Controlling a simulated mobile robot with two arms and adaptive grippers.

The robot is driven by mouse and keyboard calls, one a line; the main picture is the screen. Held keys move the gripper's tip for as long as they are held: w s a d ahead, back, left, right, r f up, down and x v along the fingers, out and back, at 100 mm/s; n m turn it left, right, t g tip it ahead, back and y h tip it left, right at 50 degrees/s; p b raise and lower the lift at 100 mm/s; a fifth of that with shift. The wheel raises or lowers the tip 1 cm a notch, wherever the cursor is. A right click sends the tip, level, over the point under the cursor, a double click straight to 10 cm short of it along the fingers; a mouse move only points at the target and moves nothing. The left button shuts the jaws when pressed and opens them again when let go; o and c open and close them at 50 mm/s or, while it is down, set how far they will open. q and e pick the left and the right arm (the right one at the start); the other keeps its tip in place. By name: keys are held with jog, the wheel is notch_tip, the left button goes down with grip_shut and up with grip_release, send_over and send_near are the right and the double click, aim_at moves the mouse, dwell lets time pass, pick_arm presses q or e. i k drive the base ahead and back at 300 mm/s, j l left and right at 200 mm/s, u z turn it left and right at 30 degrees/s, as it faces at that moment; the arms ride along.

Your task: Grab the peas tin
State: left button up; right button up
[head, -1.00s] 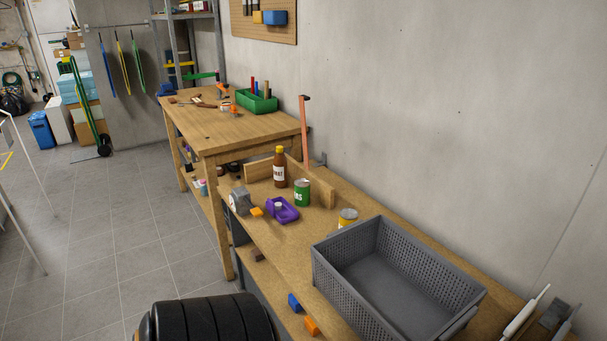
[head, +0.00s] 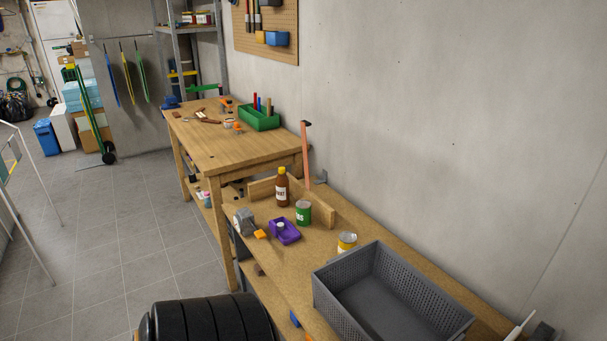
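The peas tin (head: 303,212) is a green tin with a pale label, of which I can read only the last letters. It stands upright on the lower wooden bench (head: 385,237), in front of a low wooden board. A brown bottle (head: 282,188) with a yellow cap stands just behind and to the left of it. A purple tray (head: 285,232) lies to its left and nearer. Neither of my grippers is in view.
A grey perforated crate (head: 340,303), empty inside, stands on the near bench. A yellow-labelled tin (head: 347,243) is behind it. A grey device (head: 243,222) sits at the bench's left edge. Black tyres (head: 207,320) are at the bottom. The floor at left is mostly clear.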

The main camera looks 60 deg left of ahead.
aim_at(302, 207)
jog(key=u, duration=0.45)
jog(key=k+u, duration=0.1)
jog(key=u, duration=0.75)
jog(key=k+u, duration=0.1)
jog(key=u, duration=0.3)
